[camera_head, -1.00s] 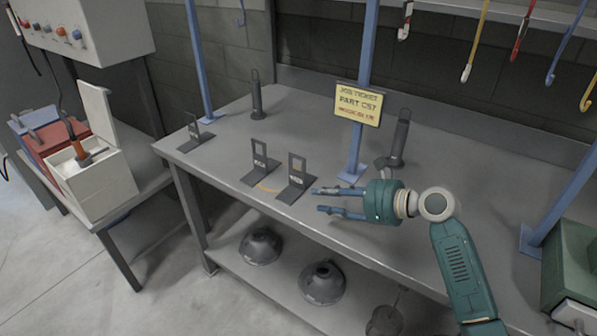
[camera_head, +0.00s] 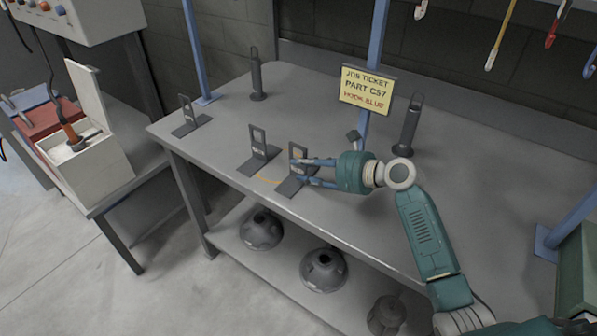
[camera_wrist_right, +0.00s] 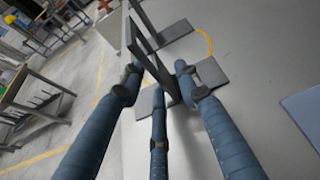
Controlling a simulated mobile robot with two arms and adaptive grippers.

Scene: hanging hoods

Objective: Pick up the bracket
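Three dark grey L-shaped brackets, each with a window in its upright plate, stand on the grey bench. The nearest bracket (camera_head: 287,188) is at the bench's front edge; a second bracket (camera_head: 259,163) is just left of it and a third (camera_head: 185,126) is farther left. My right gripper (camera_head: 297,170) is at the nearest bracket, coming from the right. In the right wrist view its fingers (camera_wrist_right: 157,78) are spread, with the bracket's upright plate (camera_wrist_right: 148,60) between them; I cannot tell whether they touch. My left gripper is not in view.
A yellow job ticket sign (camera_head: 366,91) reads part C57, hook blue. Dark upright holders (camera_head: 257,78) and (camera_head: 408,128) stand on the bench, along with blue posts (camera_head: 197,55). Grey hoods (camera_head: 324,271) sit on the lower shelf. A white box (camera_head: 90,160) is at left.

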